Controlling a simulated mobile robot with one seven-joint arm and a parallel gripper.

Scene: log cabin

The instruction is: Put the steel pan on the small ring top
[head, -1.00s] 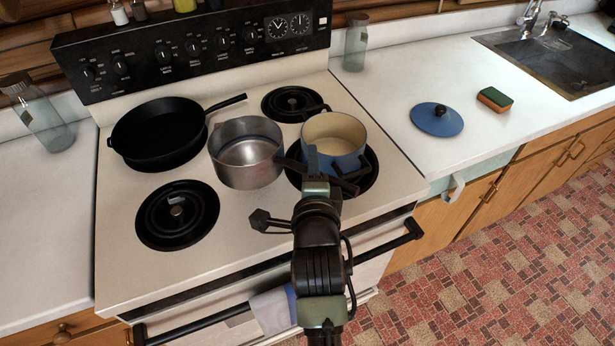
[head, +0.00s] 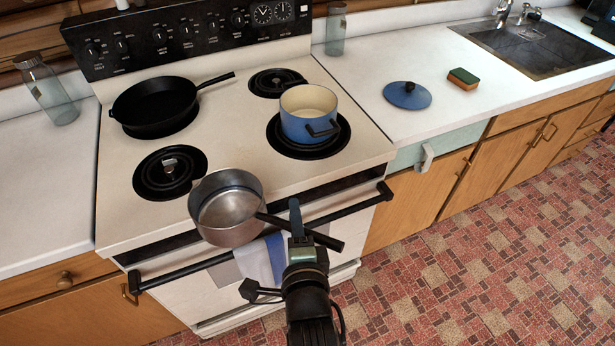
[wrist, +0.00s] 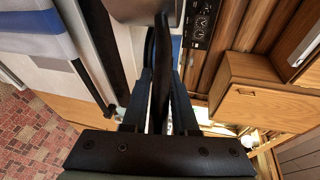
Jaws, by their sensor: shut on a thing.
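The steel pan (head: 228,208) is held in the air in front of the stove's front edge, roughly upright, its open top showing. My gripper (head: 298,226) is shut on its dark handle (head: 325,240). In the wrist view the handle (wrist: 160,75) runs between the fingers, and the pan's underside or side (wrist: 143,8) shows at the top. The bare back-right ring top (head: 277,82) looks smaller than the front-left ring top (head: 160,185), which is also bare except for a small metallic piece at its middle. The pan hides part of the stove's front edge.
A black skillet (head: 155,104) covers the back-left ring. A blue pot (head: 308,112) stands on the front-right ring. A blue lid (head: 407,97) and a sponge (head: 462,79) lie on the right counter. The oven bar (head: 345,205) with a towel is below the pan.

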